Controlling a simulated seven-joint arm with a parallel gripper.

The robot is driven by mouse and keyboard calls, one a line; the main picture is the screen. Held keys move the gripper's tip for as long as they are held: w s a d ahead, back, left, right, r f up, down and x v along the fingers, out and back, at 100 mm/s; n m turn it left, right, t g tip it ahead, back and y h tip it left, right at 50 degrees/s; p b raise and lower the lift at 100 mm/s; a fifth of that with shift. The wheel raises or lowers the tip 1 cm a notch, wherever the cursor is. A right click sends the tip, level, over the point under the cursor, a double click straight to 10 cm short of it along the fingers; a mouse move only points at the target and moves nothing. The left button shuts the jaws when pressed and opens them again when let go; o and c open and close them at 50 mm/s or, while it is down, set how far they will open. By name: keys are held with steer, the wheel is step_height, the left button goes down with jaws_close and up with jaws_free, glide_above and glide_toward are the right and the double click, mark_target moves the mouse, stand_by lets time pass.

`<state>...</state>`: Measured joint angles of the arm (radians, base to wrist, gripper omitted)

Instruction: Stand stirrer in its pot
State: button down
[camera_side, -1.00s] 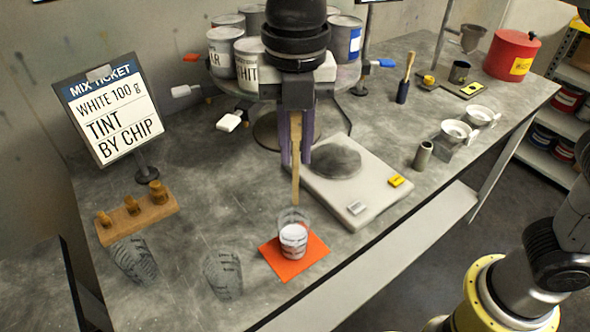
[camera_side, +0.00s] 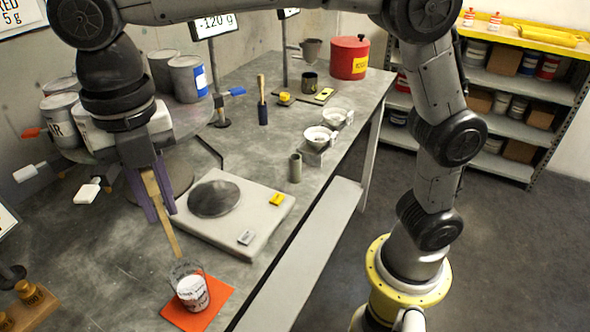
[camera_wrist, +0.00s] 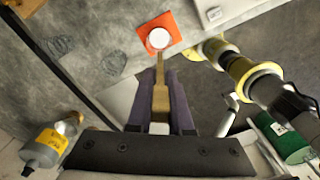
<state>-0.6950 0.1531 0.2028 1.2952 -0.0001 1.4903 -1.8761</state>
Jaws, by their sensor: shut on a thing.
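The stirrer (camera_side: 158,205) is a flat wooden stick. My gripper (camera_side: 161,212) is shut on it, its purple fingers either side, and the stick points down toward a clear cup (camera_side: 192,290) of white paint on an orange mat (camera_side: 216,312). The stick's lower end appears at the cup's rim; whether it is inside I cannot tell. In the wrist view, the stick (camera_wrist: 164,80) runs from my gripper (camera_wrist: 161,75) toward the white paint in the cup (camera_wrist: 158,38). A small grey-green open cylinder (camera_side: 295,168) stands empty-looking right of the scale; it may be the pot.
A white scale (camera_side: 240,222) with a dark round plate lies right of my gripper. Two white bowls (camera_side: 320,138) and a dark holder with a brush (camera_side: 262,112) stand behind. Paint cans (camera_side: 188,78) crowd the turntable at left. A red can (camera_side: 348,57) stands at the back.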

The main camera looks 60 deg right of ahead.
stand_by(0.5)
steer(key=shift+f+n, duration=0.15)
steer(key=shift+n, duration=0.15)
steer(key=d+f+m, duration=0.2)
steer(key=d+m, duration=0.7)
steer(key=d, duration=2.9)
steer(key=shift+w+d+m, duration=0.4)
steer(key=shift+w, duration=0.05)
steer(key=shift+f, duration=0.2)
step_height(320, 180, down, 12)
